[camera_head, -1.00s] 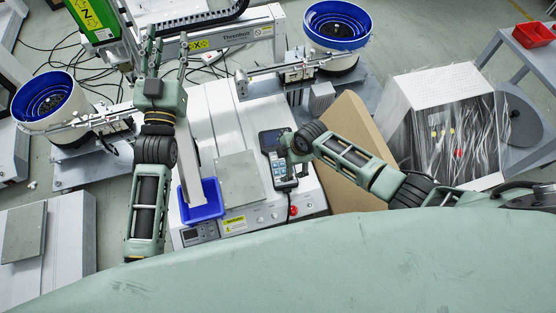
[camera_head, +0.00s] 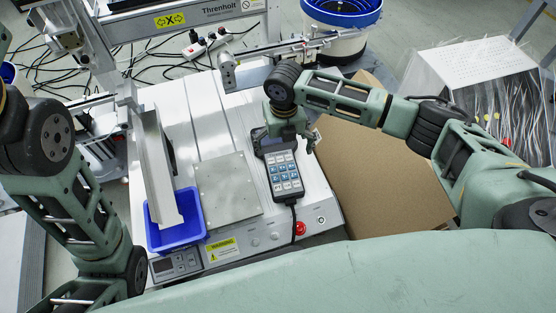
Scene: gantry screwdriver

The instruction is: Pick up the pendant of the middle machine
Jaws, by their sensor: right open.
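The pendant (camera_head: 285,177), a dark handheld controller with a screen and light-blue keys, lies on the white top of the middle machine (camera_head: 222,112), right of a grey square plate. Its cable runs down toward the machine's front edge. My right gripper (camera_head: 288,142) is open at the pendant's upper end, pointing down over it. My wrist and gripper hide part of that end, and I cannot tell whether the fingers touch it. My left arm shows at the left, but its gripper is outside the view.
A red button (camera_head: 299,228) is at the front right. A cardboard box (camera_head: 385,175) stands right of the machine under my right arm. A blue-rimmed bowl feeder (camera_head: 341,22) is behind.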

